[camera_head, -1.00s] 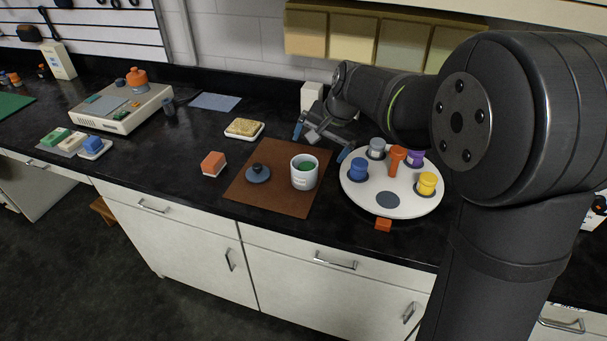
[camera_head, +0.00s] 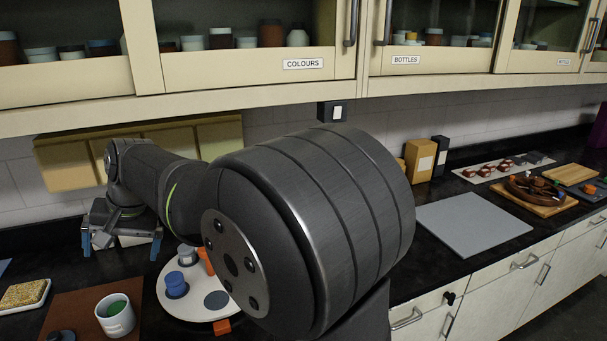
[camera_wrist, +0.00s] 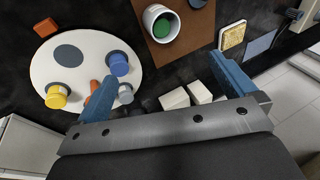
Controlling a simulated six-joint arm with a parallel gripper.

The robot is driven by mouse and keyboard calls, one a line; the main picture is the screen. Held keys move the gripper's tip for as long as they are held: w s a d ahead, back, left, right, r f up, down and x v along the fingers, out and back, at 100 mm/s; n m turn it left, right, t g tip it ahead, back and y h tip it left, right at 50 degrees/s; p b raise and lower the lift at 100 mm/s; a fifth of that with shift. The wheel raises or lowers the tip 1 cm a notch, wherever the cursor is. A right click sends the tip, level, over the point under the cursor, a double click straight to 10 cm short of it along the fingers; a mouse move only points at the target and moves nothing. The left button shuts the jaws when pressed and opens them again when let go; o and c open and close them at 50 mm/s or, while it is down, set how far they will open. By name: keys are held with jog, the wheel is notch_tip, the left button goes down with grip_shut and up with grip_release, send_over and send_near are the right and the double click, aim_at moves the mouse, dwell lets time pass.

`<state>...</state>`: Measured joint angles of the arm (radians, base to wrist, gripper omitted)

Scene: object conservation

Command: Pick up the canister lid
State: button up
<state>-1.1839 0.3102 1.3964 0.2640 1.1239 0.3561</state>
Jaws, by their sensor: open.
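The dark canister lid (camera_head: 62,336) with its knob is cut off at the bottom edge of the head view, on the brown mat (camera_head: 82,306). The white canister (camera_head: 116,321) stands uncovered on the mat right of the lid, with something green inside. It also shows in the wrist view (camera_wrist: 149,26). My gripper (camera_head: 121,240) has its blue fingers apart and empty, above the back of the counter behind the mat and canister. In the wrist view, my gripper (camera_wrist: 162,82) has nothing between its fingertips.
A round white tray (camera_head: 184,308) with coloured-capped jars stands right of the mat, partly hidden by my arm. A sponge on a dish (camera_head: 24,293) lies to the left. White blocks (camera_wrist: 176,98) lie near my fingers. A grey board (camera_head: 473,222) lies far right.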

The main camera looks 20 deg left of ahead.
jog(key=shift+c, duration=0.9)
jog(key=n, duration=1.1)
send_near(54, 336)
jog(key=shift+t, duration=0.3)
jog(key=x, duration=0.4)
jog(key=shift+s+d+f, duration=0.1)
jog(key=shift+f, duration=0.15)
jog(key=shift+x, duration=3)
jog(key=shift+s, duration=0.15)
jog(key=shift+r, duration=0.1)
jog(key=c, duration=1.1)
